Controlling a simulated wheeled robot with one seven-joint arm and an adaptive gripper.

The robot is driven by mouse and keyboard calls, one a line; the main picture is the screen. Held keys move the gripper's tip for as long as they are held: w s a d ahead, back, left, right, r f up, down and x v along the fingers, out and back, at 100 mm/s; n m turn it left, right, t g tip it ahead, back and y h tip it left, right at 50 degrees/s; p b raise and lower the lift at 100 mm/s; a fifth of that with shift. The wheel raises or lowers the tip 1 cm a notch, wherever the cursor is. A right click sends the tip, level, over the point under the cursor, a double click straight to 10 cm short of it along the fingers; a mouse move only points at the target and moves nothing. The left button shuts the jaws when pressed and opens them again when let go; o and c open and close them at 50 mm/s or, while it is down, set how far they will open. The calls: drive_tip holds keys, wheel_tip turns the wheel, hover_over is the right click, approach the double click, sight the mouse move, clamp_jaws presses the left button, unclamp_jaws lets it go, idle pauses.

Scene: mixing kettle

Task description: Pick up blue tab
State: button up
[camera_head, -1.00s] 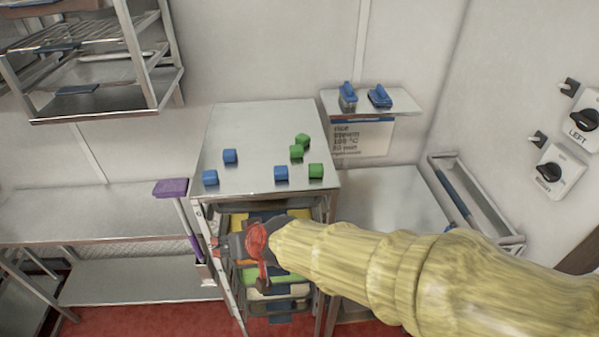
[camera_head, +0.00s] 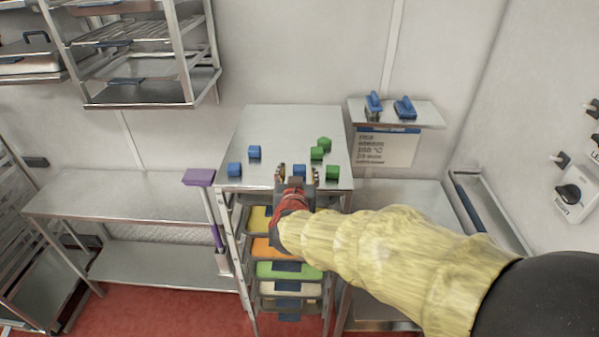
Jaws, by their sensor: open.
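Three small blue tabs lie on the steel top of the rack cart (camera_head: 275,125). One blue tab (camera_head: 234,169) is at the front left edge, and another blue tab (camera_head: 254,152) is just behind it. The third blue tab (camera_head: 299,170) is near the front edge, right at my gripper. My gripper (camera_head: 296,172) is open, with its fingers reaching over the cart's front edge, one on each side of this third tab as seen from here. The gripper body hides what is below the tab, and I cannot tell whether the fingers touch it.
Green cubes (camera_head: 317,153) sit close to the right of the third tab. Coloured trays (camera_head: 290,270) fill the cart below. A purple-headed tool (camera_head: 199,177) stands at the cart's left. A wall shelf (camera_head: 430,114) holds blue-handled items behind right.

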sight(299, 168)
drive_tip(key=x, duration=0.4)
drive_tip(key=shift+s+d, duration=0.1)
drive_tip(key=shift+s, duration=0.05)
drive_tip(key=shift+c, duration=1)
drive_tip(key=c, duration=1)
